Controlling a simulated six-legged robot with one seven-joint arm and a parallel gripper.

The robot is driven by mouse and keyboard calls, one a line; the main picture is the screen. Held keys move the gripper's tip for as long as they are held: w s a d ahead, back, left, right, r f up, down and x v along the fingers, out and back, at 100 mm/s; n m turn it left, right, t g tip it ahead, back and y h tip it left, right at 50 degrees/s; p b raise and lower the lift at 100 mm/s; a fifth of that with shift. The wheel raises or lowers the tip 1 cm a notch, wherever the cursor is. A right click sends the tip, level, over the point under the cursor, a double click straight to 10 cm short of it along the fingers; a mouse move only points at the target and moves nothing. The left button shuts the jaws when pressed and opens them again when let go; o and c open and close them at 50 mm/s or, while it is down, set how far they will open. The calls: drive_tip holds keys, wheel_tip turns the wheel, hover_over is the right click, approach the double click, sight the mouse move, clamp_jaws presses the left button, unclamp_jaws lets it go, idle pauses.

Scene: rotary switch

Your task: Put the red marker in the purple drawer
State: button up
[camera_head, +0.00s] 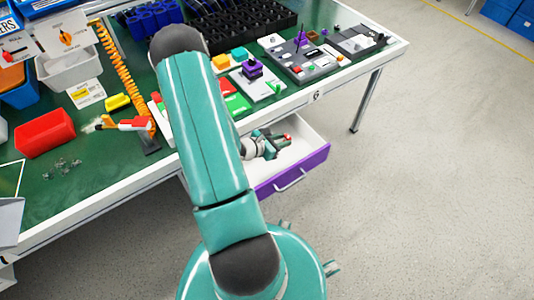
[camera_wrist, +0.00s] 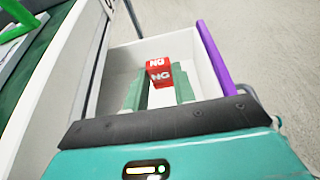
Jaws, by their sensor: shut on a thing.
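The purple drawer (camera_head: 305,172) is pulled out from under the table's front edge. It has a white inside and a purple front with a handle; the front also shows in the wrist view (camera_wrist: 214,60). My gripper (camera_head: 280,141) is over the open drawer, within its outline in both views. In the wrist view, my gripper (camera_wrist: 160,82) is shut on the red marker (camera_wrist: 158,70), a red block with white "NG" lettering. A bit of the red marker shows at the fingertips in the head view (camera_head: 288,136). Whether it touches the drawer floor cannot be told.
The green-topped table (camera_head: 100,185) holds a red bin (camera_head: 44,134), an orange coiled cord (camera_head: 121,80), a black rack (camera_head: 245,30) and devices with switches. The table's white front edge is close beside my arm. The floor (camera_head: 430,190) to the right is clear.

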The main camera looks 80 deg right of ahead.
drive_tip(key=w+f, duration=0.1)
drive_tip(key=f, duration=0.1)
drive_tip(key=w+f, duration=0.1)
drive_tip(key=f, duration=0.2)
drive_tip(key=w+a+f, duration=0.1)
drive_tip(key=w+f, duration=0.1)
drive_tip(key=shift+w+a+f, duration=0.1)
drive_tip(key=shift+f, duration=0.7)
drive_tip(key=shift+f, duration=0.6)
drive_tip(key=o, duration=0.9)
drive_tip(key=shift+o, duration=0.2)
drive_tip(key=shift+r, duration=0.5)
drive_tip(key=v, duration=1.2)
drive_tip(key=shift+r, duration=0.15)
